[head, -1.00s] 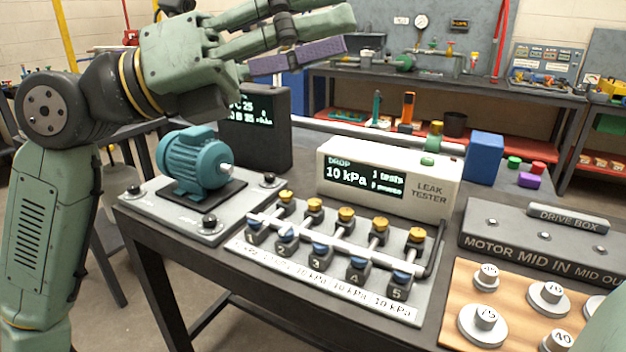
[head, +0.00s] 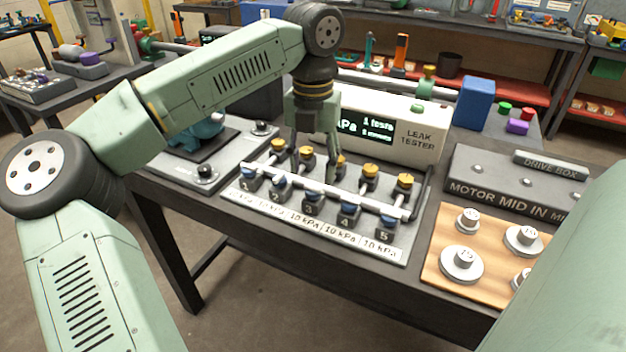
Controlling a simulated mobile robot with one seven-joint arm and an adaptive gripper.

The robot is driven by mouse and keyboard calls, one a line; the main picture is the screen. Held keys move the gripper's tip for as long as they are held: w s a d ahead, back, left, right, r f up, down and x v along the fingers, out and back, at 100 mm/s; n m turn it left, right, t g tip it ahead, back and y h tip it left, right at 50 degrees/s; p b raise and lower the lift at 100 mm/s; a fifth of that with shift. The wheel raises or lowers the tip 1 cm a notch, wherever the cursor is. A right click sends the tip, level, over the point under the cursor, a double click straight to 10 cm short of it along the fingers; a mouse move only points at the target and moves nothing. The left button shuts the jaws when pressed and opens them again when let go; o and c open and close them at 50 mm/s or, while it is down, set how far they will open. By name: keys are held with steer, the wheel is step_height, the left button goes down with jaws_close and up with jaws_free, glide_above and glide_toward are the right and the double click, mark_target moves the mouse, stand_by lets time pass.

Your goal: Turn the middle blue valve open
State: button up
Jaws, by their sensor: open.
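A grey manifold plate (head: 232,193) on the dark table carries a row of small blue valves numbered 1 to 5, with brass-coloured caps behind them and a white pipe along the row. The middle blue valve, number 3 (head: 311,195), sits low on the plate at the front of the pipe. My gripper (head: 313,172) points down above and just behind it, fingers apart and empty. The fingers partly cover the middle of the row and its cap. Whether a fingertip touches the valve or pipe cannot be told.
Valve 2 (head: 281,185) and valve 4 (head: 349,211) stand close on either side. A white leak tester (head: 415,142) stands right behind the row. A teal motor (head: 207,128) is at left, partly behind my arm. A wooden board with weights (head: 437,282) lies at right.

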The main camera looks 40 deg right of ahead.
mark_target(313, 190)
step_height(313, 190, down, 5)
steer(key=shift+p, duration=0.3)
jaws_close()
stand_by(0.5)
